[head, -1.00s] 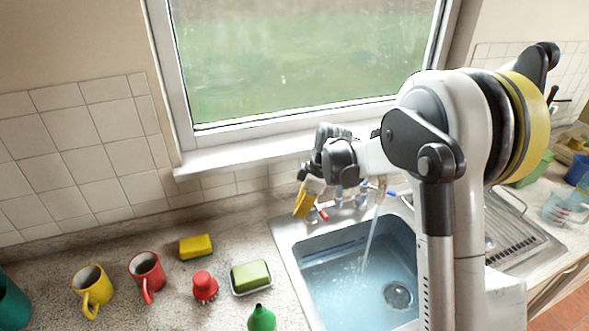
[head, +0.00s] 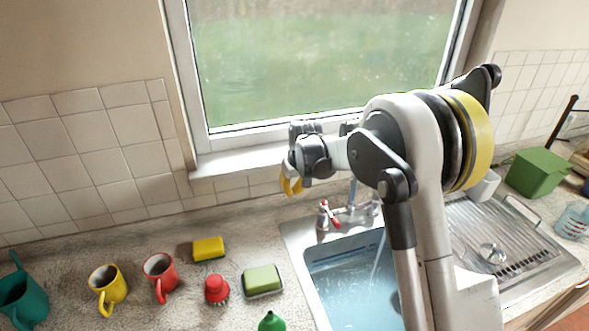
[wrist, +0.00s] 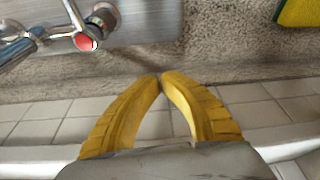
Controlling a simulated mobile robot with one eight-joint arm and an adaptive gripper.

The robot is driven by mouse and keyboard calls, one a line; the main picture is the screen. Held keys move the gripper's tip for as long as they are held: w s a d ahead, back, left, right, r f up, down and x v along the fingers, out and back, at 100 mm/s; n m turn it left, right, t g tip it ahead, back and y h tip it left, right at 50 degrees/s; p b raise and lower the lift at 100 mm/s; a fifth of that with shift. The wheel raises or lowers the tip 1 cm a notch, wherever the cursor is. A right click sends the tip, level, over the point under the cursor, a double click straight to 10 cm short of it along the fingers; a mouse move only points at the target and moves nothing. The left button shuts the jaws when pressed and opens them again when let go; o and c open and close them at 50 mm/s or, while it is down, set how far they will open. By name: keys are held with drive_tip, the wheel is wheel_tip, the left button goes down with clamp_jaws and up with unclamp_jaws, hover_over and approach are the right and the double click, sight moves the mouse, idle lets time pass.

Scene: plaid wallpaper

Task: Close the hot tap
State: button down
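The hot tap (head: 330,213) has a red-marked lever and stands at the back left of the sink. In the wrist view its round red cap (wrist: 86,41) shows at the upper left, on a chrome lever. Water (head: 377,252) runs from the spout into the sink. My gripper (head: 290,188) is above and to the left of the hot tap, apart from it. In the wrist view its yellow fingers (wrist: 161,77) meet at the tips with nothing between them. My arm hides part of the tap set and sink.
The sink (head: 340,262) holds water. A yellow sponge (head: 208,249), red brush (head: 216,289), soap dish (head: 263,281), red mug (head: 160,273) and yellow mug (head: 108,287) stand on the counter to the left. The window sill (head: 240,160) is close behind my gripper.

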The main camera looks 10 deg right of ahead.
drive_tip(key=s+r+m+g+h, duration=0.1)
drive_tip(key=s+r+m+g, duration=0.1)
drive_tip(key=r+m, duration=0.3)
drive_tip(key=s+r+m+g, duration=0.1)
drive_tip(key=r+m+g, duration=0.2)
drive_tip(key=m, duration=1)
wheel_tip(320, 180, up, 2)
drive_tip(key=shift+s+r+g+h+b, duration=0.1)
drive_tip(key=shift+s+g+h+b, duration=0.25)
drive_tip(key=shift+h+b, duration=0.1)
drive_tip(key=shift+d, duration=0.1)
idle(5.5)
